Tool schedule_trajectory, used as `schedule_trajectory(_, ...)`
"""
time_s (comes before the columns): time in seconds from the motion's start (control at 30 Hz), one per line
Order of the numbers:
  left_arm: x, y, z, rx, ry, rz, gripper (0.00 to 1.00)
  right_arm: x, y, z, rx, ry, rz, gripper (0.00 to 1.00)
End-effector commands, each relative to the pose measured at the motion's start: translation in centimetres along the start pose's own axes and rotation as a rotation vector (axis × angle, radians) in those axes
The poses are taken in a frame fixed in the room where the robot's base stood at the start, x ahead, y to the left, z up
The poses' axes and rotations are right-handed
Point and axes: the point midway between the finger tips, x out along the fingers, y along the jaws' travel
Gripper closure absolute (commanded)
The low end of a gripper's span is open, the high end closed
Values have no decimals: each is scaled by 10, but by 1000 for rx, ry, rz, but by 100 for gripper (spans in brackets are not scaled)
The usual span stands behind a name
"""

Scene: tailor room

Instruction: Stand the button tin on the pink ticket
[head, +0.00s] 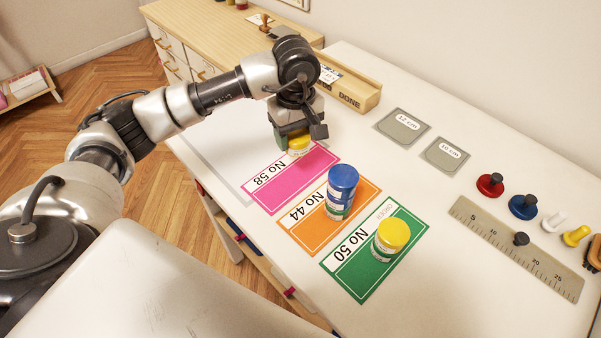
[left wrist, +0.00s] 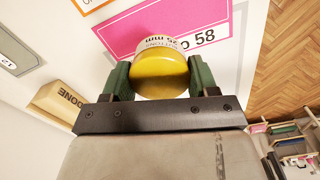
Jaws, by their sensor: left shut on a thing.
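The pink ticket, marked No 58 (head: 283,187), lies flat on the white table. My left gripper (head: 298,145) is at the far end of this ticket. It is shut on a button tin with a yellow lid (head: 299,143). In the left wrist view, the yellow lid (left wrist: 161,76) sits between the two green fingers, with the pink ticket (left wrist: 120,35) just behind it. The tin looks upright and at or just above the ticket; I cannot tell if it touches. My right gripper is not in view.
A blue tin (head: 341,186) stands on the orange ticket (head: 313,231), and another yellow-lidded tin (head: 392,236) stands on the green ticket (head: 352,280). A wooden tray marked DONE (head: 362,97) is behind my gripper.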

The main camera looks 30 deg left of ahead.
Motion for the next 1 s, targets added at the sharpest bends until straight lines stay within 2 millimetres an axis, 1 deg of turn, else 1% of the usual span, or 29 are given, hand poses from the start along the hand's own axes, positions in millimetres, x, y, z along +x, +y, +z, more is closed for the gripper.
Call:
schedule_trajectory(0.03,6,1,-2,-24,-6,-5,67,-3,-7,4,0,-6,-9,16)
schedule_trajectory(0.1,18,0,-2,-34,-7,-7,67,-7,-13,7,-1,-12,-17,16)
schedule_trajectory(0.17,30,0,-2,-33,-8,-7,67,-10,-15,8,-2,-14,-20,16)
schedule_trajectory(0.2,37,1,-2,-33,-7,-6,67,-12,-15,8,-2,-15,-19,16)
schedule_trajectory(0.3,51,1,-2,-31,-5,-3,67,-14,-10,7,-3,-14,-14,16)
schedule_trajectory(0.5,67,1,-2,-29,-5,-3,67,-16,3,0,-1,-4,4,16)
schedule_trajectory(0.7,94,1,-1,-28,-5,-3,67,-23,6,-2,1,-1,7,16)
schedule_trajectory(1.0,98,1,-2,-27,-3,-1,67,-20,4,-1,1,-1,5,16)
